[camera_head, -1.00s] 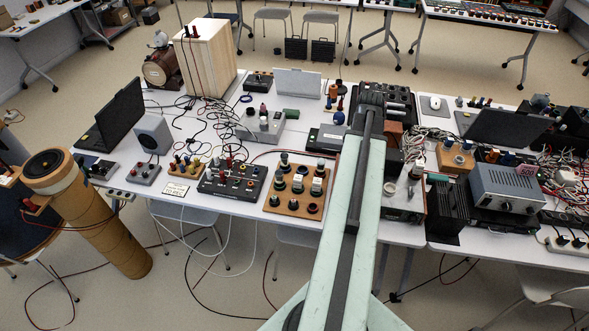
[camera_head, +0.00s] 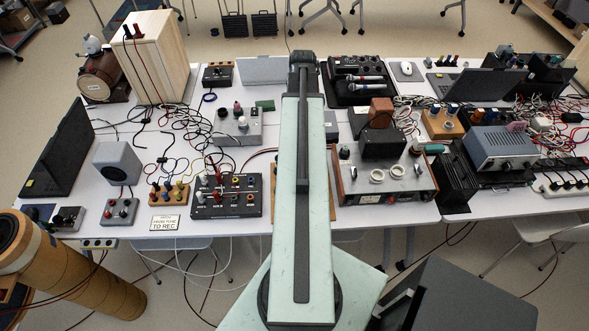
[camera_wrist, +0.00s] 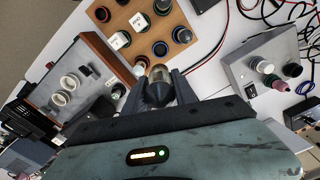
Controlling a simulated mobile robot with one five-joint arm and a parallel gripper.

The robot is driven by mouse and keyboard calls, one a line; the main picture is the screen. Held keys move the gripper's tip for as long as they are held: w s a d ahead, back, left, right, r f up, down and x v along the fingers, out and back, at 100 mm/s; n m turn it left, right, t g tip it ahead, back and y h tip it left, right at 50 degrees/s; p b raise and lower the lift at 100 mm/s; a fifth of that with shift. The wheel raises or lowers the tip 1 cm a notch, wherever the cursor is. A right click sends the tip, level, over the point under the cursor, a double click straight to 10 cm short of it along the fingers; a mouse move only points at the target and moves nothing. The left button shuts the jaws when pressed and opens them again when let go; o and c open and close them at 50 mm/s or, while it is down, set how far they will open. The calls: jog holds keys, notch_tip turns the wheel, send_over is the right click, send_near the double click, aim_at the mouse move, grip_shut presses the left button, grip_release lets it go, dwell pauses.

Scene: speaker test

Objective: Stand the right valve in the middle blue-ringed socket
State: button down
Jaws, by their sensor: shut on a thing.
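My gripper (camera_wrist: 160,92) is in the wrist view, its jaws shut on a valve (camera_wrist: 159,84) with a dark rounded body and a paler glass-like part. The wooden board (camera_wrist: 149,36) lies just beyond it. Several valves and sockets are on the board, some with white labels. Two dark sockets with bluish rings, one (camera_wrist: 160,48) near the held valve and one (camera_wrist: 182,35) further right, look empty. The held valve appears apart from them. In the head view my arm hides most of the board (camera_head: 333,198), and the jaws do not show.
A grey box with knobs (camera_wrist: 262,78) is right of my gripper in the wrist view. A wood-sided panel with white rings (camera_head: 385,180) stands right of my arm in the head view. A black terminal box (camera_head: 226,207) is left of it. Cables (camera_head: 180,150) cross the table.

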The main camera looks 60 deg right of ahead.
notch_tip(320, 180, down, 21)
jog(key=n+b, duration=0.4)
jog(key=b, duration=1.7)
jog(key=shift+f, duration=0.2)
jog(key=c, duration=1)
grip_release()
notch_tip(320, 180, up, 13)
jog(key=p, duration=1.2)
jog(key=shift+f, duration=0.1)
jog(key=shift+w+a+n, duration=0.1)
jog(key=shift+n, duration=0.2)
